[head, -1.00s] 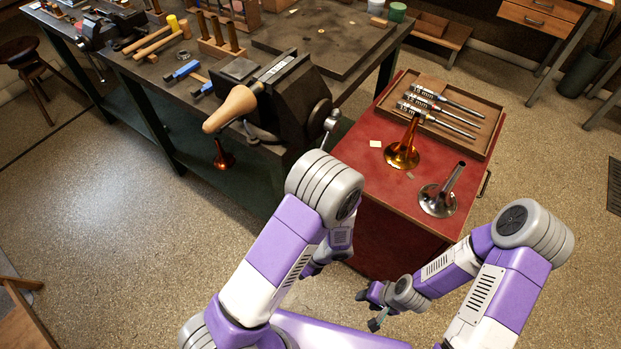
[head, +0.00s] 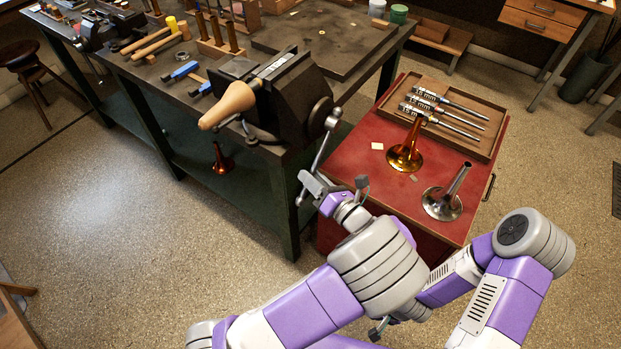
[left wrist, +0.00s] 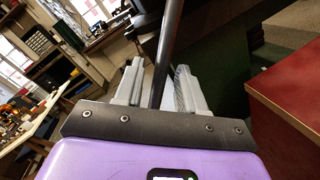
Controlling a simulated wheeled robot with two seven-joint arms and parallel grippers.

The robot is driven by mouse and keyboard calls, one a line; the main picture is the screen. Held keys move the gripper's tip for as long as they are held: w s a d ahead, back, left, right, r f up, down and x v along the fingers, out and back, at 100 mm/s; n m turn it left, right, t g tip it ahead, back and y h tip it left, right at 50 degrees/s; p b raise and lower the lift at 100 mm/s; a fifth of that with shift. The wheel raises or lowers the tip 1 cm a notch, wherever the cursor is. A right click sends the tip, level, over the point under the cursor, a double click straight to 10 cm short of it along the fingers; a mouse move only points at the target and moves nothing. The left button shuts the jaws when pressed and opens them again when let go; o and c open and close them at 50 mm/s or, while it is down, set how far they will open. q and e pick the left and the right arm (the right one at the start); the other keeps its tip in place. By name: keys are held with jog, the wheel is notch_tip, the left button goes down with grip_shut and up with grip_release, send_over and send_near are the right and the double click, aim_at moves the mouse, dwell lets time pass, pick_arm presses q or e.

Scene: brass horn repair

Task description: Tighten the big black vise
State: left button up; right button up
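The big black vise (head: 290,100) is mounted at the near right corner of the dark workbench. A tan cone-shaped piece (head: 228,104) sticks out from its jaws. Its metal handle bar (head: 324,146) slopes down from the screw boss toward my left gripper (head: 334,184). In the left wrist view, the dark bar (left wrist: 168,45) runs between the two grey fingers of the left gripper (left wrist: 158,68), with gaps beside it. The gripper is open. My right gripper (head: 378,329) is mostly hidden behind my left arm, with only a small part showing.
A red-topped cabinet (head: 343,165) stands right of the vise, close to my left gripper. Hammers lie on the bench.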

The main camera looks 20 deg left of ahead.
pick_arm(q)
jog(key=shift+w+a, duration=0.35)
jog(key=shift+a, duration=0.15)
grip_shut()
